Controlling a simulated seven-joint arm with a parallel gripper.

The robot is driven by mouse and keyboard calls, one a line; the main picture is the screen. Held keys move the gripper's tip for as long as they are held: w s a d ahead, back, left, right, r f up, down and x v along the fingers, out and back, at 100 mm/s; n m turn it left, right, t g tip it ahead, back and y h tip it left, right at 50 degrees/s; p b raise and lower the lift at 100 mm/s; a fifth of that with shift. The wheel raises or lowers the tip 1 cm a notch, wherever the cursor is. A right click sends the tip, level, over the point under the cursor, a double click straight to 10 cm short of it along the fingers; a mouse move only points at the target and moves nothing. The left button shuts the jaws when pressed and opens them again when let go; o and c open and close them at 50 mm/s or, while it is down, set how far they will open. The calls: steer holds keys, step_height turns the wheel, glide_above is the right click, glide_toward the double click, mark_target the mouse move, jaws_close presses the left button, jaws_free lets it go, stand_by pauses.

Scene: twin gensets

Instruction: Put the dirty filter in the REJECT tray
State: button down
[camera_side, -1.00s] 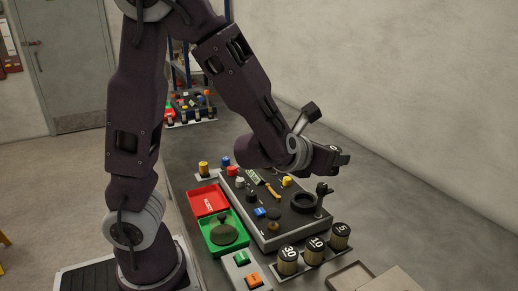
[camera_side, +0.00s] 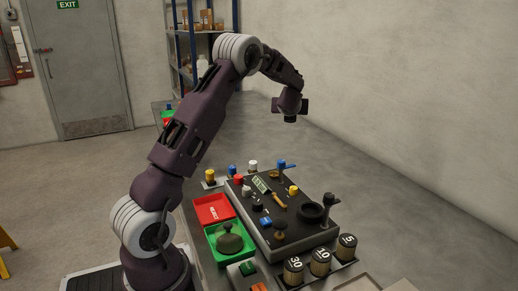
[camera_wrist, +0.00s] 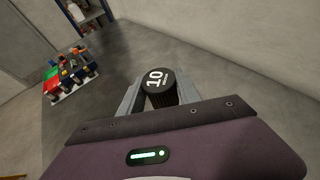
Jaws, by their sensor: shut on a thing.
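My gripper (camera_side: 290,106) is raised in the air behind and above the near panel, well away from its trays. In the wrist view it is shut on a dark ribbed filter (camera_wrist: 161,90) with a black top marked 10. The filter's side looks dark brown, darker than the tan-sided canisters on the near rack.
The near panel (camera_side: 270,238) carries levers, knobs and an open black ring (camera_side: 312,212). Canisters marked 30 (camera_side: 293,270), 10 (camera_side: 320,262) and 5 (camera_side: 346,246) stand in front. A second panel with trays (camera_wrist: 70,82) stands farther back.

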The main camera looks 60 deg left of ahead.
steer(key=s+a+n+g+y, duration=0.1)
steer(key=s+a, duration=0.2)
steer(key=a, duration=0.5)
steer(key=s+a+n+g, duration=0.1)
steer(key=s+a, duration=0.1)
steer(key=a, duration=0.6)
steer(key=f, duration=1.9)
steer(key=shift+d+f, duration=0.1)
steer(key=shift+d, duration=0.1)
steer(key=shift+f, duration=0.1)
steer(key=c, duration=0.8)
jaws_free()
steer(key=shift+c, duration=0.2)
